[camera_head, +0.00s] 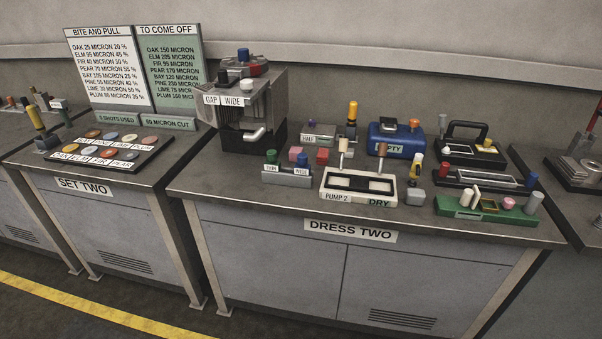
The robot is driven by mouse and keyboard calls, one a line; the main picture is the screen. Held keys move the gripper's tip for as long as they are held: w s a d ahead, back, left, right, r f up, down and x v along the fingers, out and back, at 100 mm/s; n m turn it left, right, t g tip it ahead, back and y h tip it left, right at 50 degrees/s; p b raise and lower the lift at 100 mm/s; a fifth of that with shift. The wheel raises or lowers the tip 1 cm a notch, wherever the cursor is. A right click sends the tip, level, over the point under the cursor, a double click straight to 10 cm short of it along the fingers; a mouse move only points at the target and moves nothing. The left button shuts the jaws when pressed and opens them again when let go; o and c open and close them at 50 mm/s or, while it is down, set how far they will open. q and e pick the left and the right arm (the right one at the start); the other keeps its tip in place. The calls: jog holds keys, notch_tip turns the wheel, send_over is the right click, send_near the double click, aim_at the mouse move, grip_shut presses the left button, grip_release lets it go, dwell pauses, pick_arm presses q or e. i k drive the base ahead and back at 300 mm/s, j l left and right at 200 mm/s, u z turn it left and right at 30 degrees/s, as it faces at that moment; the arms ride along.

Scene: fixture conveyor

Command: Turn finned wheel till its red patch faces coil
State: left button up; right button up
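I cannot make out a finned wheel with a red patch, or a coil, for certain in the head view. A grey machine (264,112) with a GAP WIDE label stands at the back of the DRESS TWO bench. A red part (256,68) and dark and white knobs sit on its top, and a pale handle (255,133) is on its front. At the right edge, a grey metal fixture (582,168) stands on a separate bench, cut off by the frame. Neither of my grippers is in view.
The SET TWO bench to the left bears coloured discs and two text boards (105,92). Its front edges look clear.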

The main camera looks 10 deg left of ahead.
aim_at(251, 65)
jog(key=z, duration=1.2)
jog(key=k+j, duration=0.15)
jog(key=j, duration=0.2)
jog(key=k+j, duration=0.15)
jog(key=j, duration=0.25)
jog(key=k+j+z, duration=0.1)
jog(key=j, duration=0.25)
jog(key=k+j, duration=0.2)
jog(key=j, duration=0.15)
jog(key=k+j, duration=0.15)
jog(key=j, duration=0.2)
